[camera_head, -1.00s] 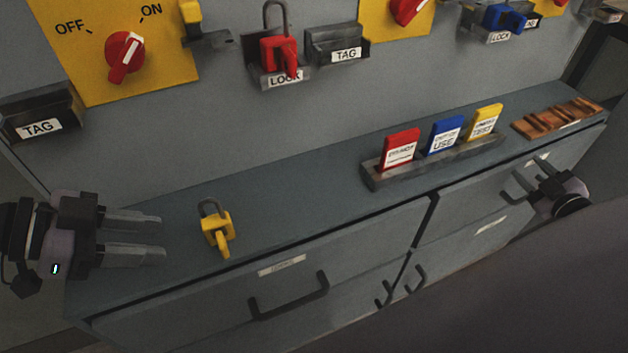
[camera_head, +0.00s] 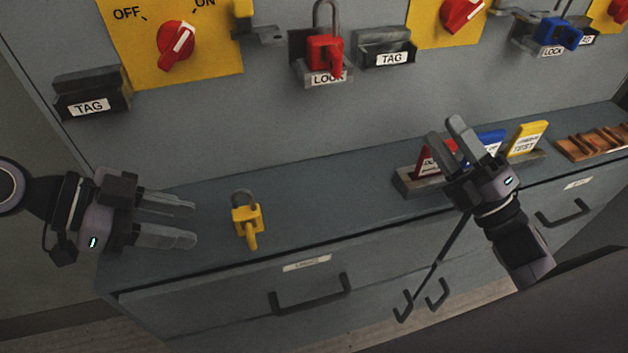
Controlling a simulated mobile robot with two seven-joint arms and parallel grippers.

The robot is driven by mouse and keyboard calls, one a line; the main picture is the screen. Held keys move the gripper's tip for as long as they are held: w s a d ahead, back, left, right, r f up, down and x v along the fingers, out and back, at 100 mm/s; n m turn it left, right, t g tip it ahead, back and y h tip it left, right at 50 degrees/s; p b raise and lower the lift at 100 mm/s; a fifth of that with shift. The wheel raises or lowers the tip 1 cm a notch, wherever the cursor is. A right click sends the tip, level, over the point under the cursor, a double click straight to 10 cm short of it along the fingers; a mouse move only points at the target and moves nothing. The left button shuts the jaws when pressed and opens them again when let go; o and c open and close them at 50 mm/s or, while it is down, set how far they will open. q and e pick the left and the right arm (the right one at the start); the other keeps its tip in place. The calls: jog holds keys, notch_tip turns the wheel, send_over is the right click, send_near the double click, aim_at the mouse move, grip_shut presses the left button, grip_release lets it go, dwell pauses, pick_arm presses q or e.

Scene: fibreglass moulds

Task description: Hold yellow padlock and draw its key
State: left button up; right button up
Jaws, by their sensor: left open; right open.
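The yellow padlock (camera_head: 247,213) lies on the grey cabinet top, near its left part, with its grey shackle toward the back. Its yellow key (camera_head: 251,241) sticks out at the front, toward the cabinet's front edge. My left gripper (camera_head: 195,222) is open and empty, just left of the padlock, fingers pointing at it and not touching it. My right gripper (camera_head: 446,134) is open, its fingers pointing up and back, in front of the tag rack. It hides part of the red and blue tags.
The tag rack (camera_head: 406,182) holds a red, a blue and a yellow tag (camera_head: 527,138). A wooden rack (camera_head: 595,143) lies at the far right. A red padlock (camera_head: 325,53) hangs on the panel behind. The cabinet top (camera_head: 330,201) between padlock and tag rack is clear.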

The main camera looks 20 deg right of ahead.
jog(key=w+a+n+g+y, duration=0.3)
jog(key=a+n+g+y, duration=0.9)
jog(key=a+n, duration=0.6)
jog(key=n+g+h, duration=0.2)
jog(key=n+g, duration=0.7)
jog(key=n, duration=0.4)
send_near(241, 196)
jog(key=shift+w+a+r, duration=0.1)
jog(key=shift+w+a, duration=0.25)
jog(key=shift+a, duration=0.25)
jog(key=shift+w+a+r, duration=0.1)
jog(key=shift+w+a, duration=0.2)
jog(key=shift+a, duration=0.3)
jog(key=shift+a+f+n+g, duration=0.35)
jog(key=shift+a+n+g, duration=0.05)
jog(key=shift+a+g, duration=0.1)
jog(key=shift+a, duration=3.35)
grip_shut()
